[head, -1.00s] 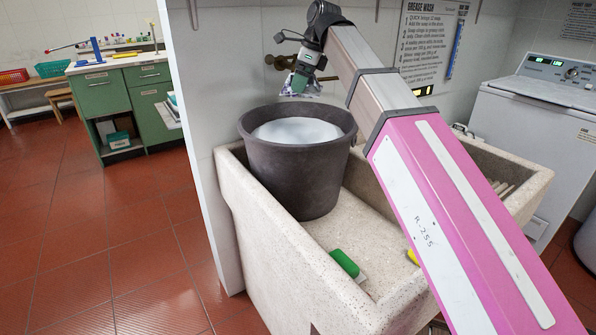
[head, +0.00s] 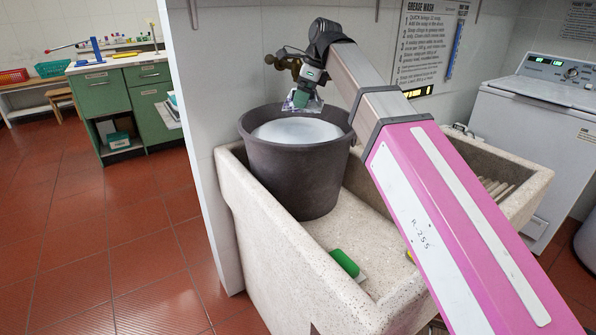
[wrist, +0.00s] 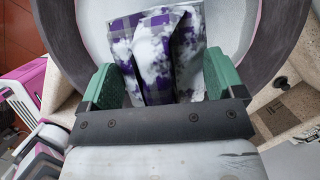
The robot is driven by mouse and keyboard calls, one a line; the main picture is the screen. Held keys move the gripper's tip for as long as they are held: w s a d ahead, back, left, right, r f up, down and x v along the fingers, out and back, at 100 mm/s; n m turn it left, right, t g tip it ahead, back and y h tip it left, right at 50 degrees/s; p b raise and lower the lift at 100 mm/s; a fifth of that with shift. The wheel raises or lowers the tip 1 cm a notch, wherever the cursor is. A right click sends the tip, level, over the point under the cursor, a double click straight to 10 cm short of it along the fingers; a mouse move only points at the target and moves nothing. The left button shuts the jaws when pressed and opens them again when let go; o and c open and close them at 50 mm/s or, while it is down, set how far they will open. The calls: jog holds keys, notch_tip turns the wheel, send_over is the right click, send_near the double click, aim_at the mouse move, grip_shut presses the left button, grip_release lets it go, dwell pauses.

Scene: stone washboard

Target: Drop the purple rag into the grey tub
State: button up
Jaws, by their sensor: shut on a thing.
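The purple rag (wrist: 155,50), checked purple and grey with white patches, hangs in my gripper (wrist: 155,85). The green fingers are shut on it from both sides. In the head view my gripper (head: 302,98) is over the grey tub (head: 300,175), above its far half and close over the white, foamy-looking contents (head: 298,131). A little of the rag (head: 292,103) shows below the fingers. The tub stands upright in the left part of the stone sink. In the wrist view the tub's rim (wrist: 262,55) curves around the rag. I cannot tell whether the rag touches the contents.
The stone sink (head: 290,270) holds a green-topped block (head: 344,262) in front of the tub. Brass taps (head: 283,62) stick out of the wall behind my gripper. A washing machine (head: 545,130) stands at the right. The floor at the left is clear.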

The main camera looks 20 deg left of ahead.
jog(key=o, duration=0.7)
jog(key=shift+r, duration=0.1)
jog(key=v, duration=0.9)
jog(key=shift+r, duration=0.2)
jog(key=shift+d+r, duration=0.2)
jog(key=shift+r, duration=0.4)
